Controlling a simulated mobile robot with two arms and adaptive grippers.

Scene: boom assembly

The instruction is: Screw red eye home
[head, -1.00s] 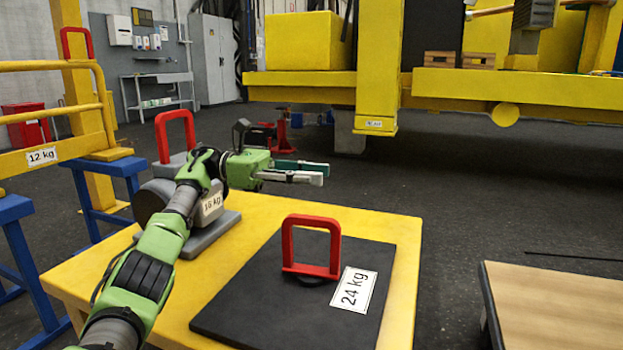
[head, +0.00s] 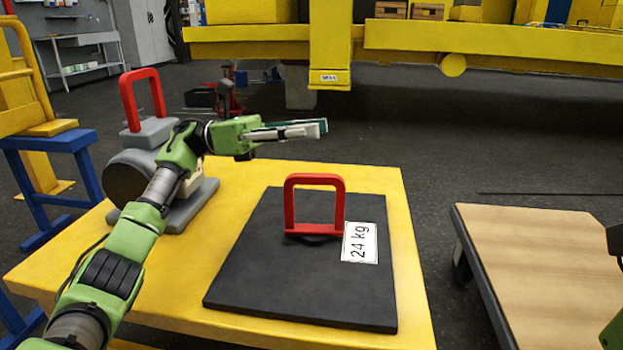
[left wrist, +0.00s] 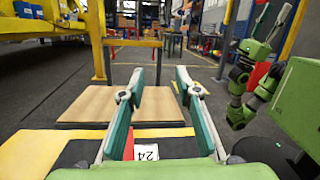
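A red eye (head: 314,181), a square loop, stands upright at the middle of a black plate (head: 290,270) labelled 24 kg. A small dark gap or disc shows under its foot; I cannot tell how tightly it sits. Another red eye (head: 142,97) stands on the grey motor-like part behind it. My left gripper (head: 318,128) is above and beyond the plate, pointing right, apart from both eyes. In the left wrist view (left wrist: 160,92) its fingers are spread and empty. My right gripper (left wrist: 272,22) shows small at the upper right there, its fingers seemingly apart.
The yellow table (head: 160,290) bears the plate and the grey motor-like part (head: 150,180). A wooden-topped cart (head: 530,260) stands to the right. A yellow boom structure (head: 540,40) spans the back. Blue trestles (head: 50,185) stand at left. Dark floor lies between.

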